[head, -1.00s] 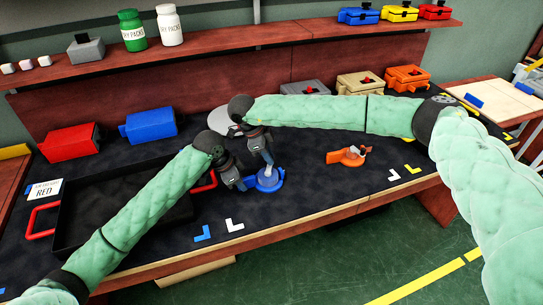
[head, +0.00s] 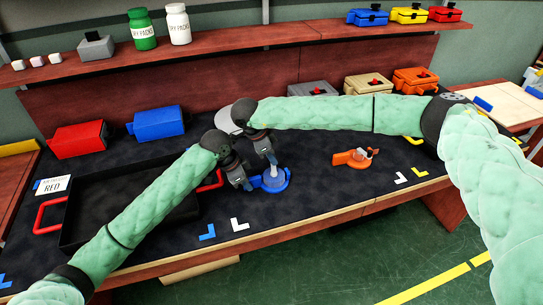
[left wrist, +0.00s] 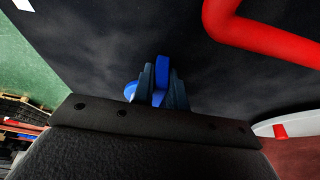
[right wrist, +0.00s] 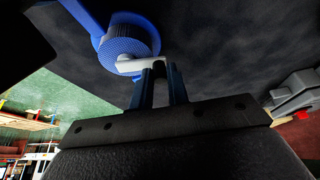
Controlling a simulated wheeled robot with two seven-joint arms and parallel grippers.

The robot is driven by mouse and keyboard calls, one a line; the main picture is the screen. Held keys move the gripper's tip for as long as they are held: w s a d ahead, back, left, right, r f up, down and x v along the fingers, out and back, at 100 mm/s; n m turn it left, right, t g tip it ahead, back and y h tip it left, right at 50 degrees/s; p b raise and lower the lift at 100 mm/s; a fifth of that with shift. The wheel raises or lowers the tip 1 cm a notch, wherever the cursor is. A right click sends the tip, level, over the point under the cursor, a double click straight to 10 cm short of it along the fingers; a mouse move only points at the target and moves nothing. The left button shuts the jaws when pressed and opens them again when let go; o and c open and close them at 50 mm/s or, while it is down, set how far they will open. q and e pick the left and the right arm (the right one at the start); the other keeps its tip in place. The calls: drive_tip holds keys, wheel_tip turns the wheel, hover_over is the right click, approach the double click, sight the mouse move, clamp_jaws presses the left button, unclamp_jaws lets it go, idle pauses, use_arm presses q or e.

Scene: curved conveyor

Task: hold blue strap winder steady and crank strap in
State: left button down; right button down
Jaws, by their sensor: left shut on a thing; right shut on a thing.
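The blue strap winder (head: 275,180) sits on the dark bench top in front of both grippers. It also shows in the right wrist view (right wrist: 128,38) as a round blue drum with a blue strip running up to the left. My left gripper (head: 248,185) is shut on a blue part of the winder (left wrist: 162,75) at its left side. My right gripper (head: 272,163) is above the winder, shut on its pale crank handle (right wrist: 150,63). The left fingers hide much of the winder in the left wrist view.
An orange winder (head: 354,158) lies to the right. A black tray (head: 75,235) with red handles (head: 45,214) stands at left, partly behind my left arm. Red (head: 80,139) and blue (head: 157,122) boxes stand at the back.

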drive_tip(key=c, duration=1.3)
unclamp_jaws()
drive_tip(key=shift+c, duration=0.2)
drive_tip(key=v, duration=1.2)
use_arm(q)
drive_tip(key=c, duration=1.3)
unclamp_jaws()
